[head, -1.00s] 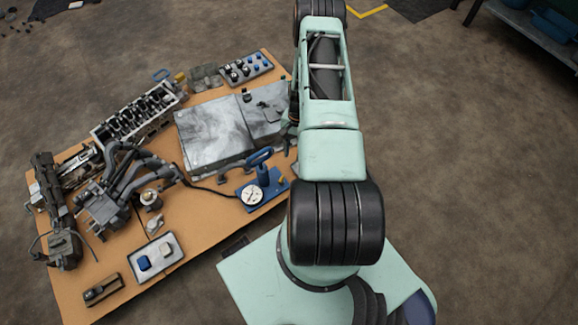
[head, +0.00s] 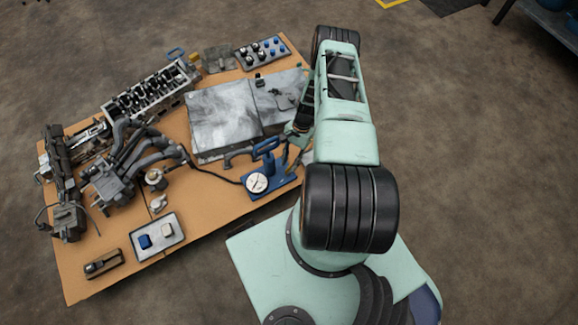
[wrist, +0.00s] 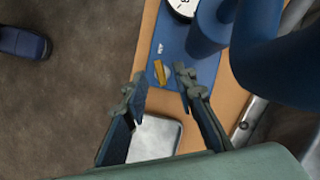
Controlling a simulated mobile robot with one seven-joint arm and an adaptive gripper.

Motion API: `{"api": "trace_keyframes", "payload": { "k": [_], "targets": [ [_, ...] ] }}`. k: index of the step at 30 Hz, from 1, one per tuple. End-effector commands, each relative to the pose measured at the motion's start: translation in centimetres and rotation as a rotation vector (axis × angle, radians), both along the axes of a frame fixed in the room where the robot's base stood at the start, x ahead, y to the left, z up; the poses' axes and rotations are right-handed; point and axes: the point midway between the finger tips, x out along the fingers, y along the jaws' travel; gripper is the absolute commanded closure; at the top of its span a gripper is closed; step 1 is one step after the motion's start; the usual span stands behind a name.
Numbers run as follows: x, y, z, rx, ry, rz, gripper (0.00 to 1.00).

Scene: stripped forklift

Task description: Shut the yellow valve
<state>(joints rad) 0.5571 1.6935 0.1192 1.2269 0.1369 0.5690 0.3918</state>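The yellow valve (wrist: 161,73) is a small yellow lever on the blue base plate (wrist: 176,45) of a hand pump. In the wrist view my gripper (wrist: 159,76) is open, with one finger on each side of the yellow lever. I cannot tell whether either fingertip touches it. In the head view the blue pump (head: 268,170) with its round white gauge (head: 257,183) stands at the table's near edge. My arm reaches down beside it, and the valve cannot be made out there.
The wooden table (head: 205,205) holds a grey metal box (head: 222,115) behind the pump, engine parts on the left and a tray (head: 157,237) with a blue and a white block. A black hose runs from the pump leftward. Open floor lies right of my arm.

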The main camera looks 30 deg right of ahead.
Motion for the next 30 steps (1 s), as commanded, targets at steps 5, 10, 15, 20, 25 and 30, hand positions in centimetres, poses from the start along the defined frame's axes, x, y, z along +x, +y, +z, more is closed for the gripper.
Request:
{"api": "trace_keyframes", "payload": {
  "k": [5, 10, 15, 20, 25, 30],
  "targets": [
    [-0.4, 0.6, -1.9, -0.001, -0.001, 0.001, 0.75],
    [-0.4, 0.7, -2.2, -0.002, -0.001, 0.001, 0.75],
    [-0.4, 0.7, -2.2, -0.002, -0.001, 0.001, 0.75],
    [-0.4, 0.7, -2.2, -0.001, 0.000, 0.000, 0.90],
    [-0.4, 0.7, -2.2, -0.001, 0.000, 0.000, 1.00],
    [-0.5, 0.7, -2.2, 0.000, 0.000, -0.014, 1.00]
  ]
}}
